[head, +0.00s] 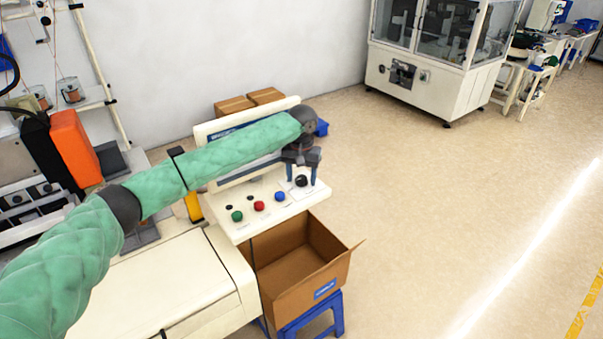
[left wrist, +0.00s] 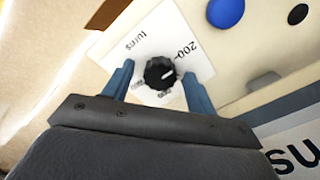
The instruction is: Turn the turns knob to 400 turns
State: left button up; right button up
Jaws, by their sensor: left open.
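The black turns knob (left wrist: 160,73) sits on a white label plate (left wrist: 172,32) marked "turns" and "200". A white pointer line on the knob points to the right in the left wrist view, roughly below the "200" mark; the smaller marks are too blurred to read. In the head view the knob (head: 301,181) is at the right end of the panel. My left gripper (left wrist: 158,69) is open, with one blue finger on each side of the knob and gaps visible. It also shows over the panel in the head view (head: 302,174). My right gripper is out of view.
Green (head: 237,216), red (head: 259,206) and blue (head: 280,196) buttons line the panel left of the knob. An open cardboard box (head: 325,282) stands below on a blue stool (head: 318,318). The floor to the right is clear up to a white machine (head: 425,95).

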pick_arm(q)
jog(key=shift+f, duration=0.1)
jog(key=shift+w, duration=0.1)
jog(key=shift+c, duration=0.7)
jog(key=c, duration=0.8)
jog(key=shift+c, duration=0.2)
